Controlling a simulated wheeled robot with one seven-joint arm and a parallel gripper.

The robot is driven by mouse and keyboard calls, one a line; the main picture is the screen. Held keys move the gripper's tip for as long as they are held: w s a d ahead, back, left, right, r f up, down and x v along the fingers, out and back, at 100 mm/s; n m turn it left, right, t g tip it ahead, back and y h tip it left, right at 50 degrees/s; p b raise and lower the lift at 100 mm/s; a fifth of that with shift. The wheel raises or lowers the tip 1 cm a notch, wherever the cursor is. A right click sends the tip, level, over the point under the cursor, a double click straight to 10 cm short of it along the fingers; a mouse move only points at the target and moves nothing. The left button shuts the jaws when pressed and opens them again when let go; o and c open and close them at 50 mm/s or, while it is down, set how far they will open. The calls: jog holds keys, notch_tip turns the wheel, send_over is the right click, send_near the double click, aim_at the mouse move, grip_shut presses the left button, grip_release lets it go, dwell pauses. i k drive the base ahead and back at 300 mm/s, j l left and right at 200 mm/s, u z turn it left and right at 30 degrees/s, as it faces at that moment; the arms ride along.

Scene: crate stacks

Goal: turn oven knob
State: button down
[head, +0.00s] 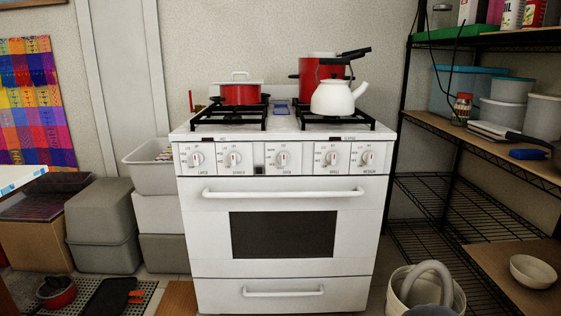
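A white oven (280,220) stands upright in the middle of the head view, facing me. Its front panel carries a row of several white knobs with small red marks. The middle knob (282,159) sits above the oven door. Two knobs are to its left, the far left one (197,159) and its neighbour (232,159). Two are to its right, the inner one (332,158) and the far right one (367,158). The oven door with its long handle (283,194) is closed. My gripper is not in view.
A red pot (240,94), a taller red pot (308,72) and a white kettle (338,97) stand on the stove top. Grey bins (103,225) are at left, a shelf rack (480,135) at right. A bucket (446,297) stands at front right.

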aim_at(283, 157)
jog(key=i+j+z, duration=0.1)
jog(key=z, duration=0.3)
jog(key=j+z, duration=0.35)
jog(key=i+j+z, duration=0.1)
jog(key=j+z, duration=0.15)
jog(key=z, duration=0.15)
